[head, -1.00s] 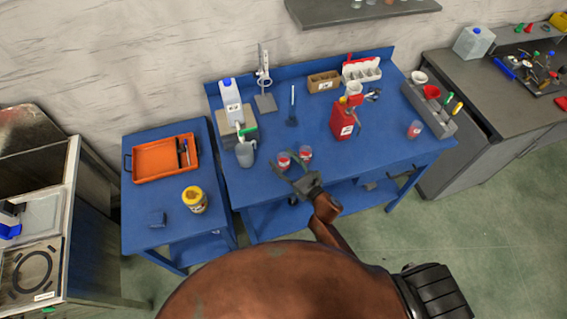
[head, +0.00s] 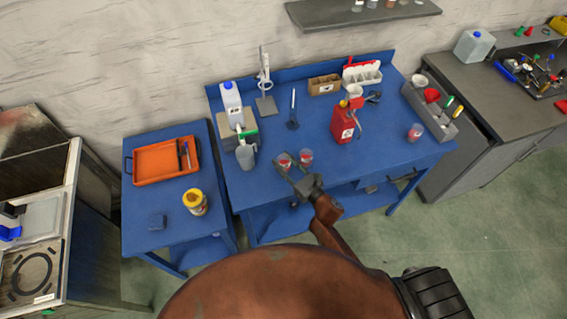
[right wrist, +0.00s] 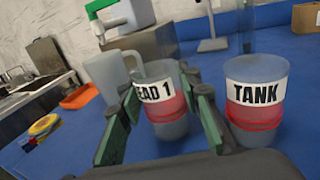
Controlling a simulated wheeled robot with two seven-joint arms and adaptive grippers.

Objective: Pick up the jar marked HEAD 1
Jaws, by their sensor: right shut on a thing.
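The jar marked HEAD 1 (right wrist: 166,108) is a clear cup with a red band and a white label; the label's left edge is hidden by a finger. It stands on the blue table in the head view (head: 285,161). My right gripper (right wrist: 166,92) has one finger on each side of this jar and is shut on it. In the head view the right gripper (head: 288,164) reaches the jar from the front. A similar jar marked TANK (right wrist: 256,100) stands just to the right, outside the fingers; it also shows in the head view (head: 306,157). My left gripper is not in view.
A grey pitcher (head: 245,155) stands close left of the jars. Behind are a white jug (head: 232,102) and a stand (head: 265,104). A red can (head: 343,127) stands to the right. The table between the jars and the can is clear.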

